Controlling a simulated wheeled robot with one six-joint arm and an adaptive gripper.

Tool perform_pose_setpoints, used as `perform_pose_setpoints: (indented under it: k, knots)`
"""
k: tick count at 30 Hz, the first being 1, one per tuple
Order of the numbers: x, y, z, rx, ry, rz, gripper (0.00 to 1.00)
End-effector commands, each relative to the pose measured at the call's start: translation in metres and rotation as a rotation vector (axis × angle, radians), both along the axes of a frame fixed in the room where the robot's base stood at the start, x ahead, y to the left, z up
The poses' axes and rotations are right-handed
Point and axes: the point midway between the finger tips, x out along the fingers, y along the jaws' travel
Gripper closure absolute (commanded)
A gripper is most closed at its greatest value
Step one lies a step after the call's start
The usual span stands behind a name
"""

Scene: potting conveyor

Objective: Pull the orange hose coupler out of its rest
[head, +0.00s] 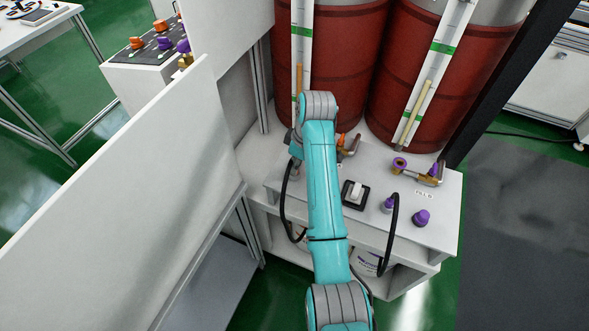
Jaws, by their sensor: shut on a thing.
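My gripper (295,150) is mostly hidden behind the end of my arm at the left part of the white bench (445,207). Only a small part of it shows, and it is shut. A black hose (284,205) rises from below the bench to the gripper, where the orange hose coupler is held. The coupler and its rest are hidden, so I cannot tell whether they touch. A brass valve with an orange handle (341,140) shows just right of my arm.
A black-framed white switch (355,194), a purple coupler (388,204) with its hose and a purple knob (421,217) stand on the bench. A purple-marked brass valve (430,178) is behind. Red drums (333,60) block the back; a white panel (130,205) stands left.

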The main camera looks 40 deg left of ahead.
Motion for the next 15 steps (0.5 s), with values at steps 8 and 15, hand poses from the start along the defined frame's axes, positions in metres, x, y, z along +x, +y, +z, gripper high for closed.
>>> perform_pose_setpoints:
  k: [8,15]
  knots:
    - [0.0002,-0.0001,0.0006,0.0,0.0,0.0,1.0]
    - [0.0004,0.0002,0.0066,0.001,-0.001,0.0,1.0]
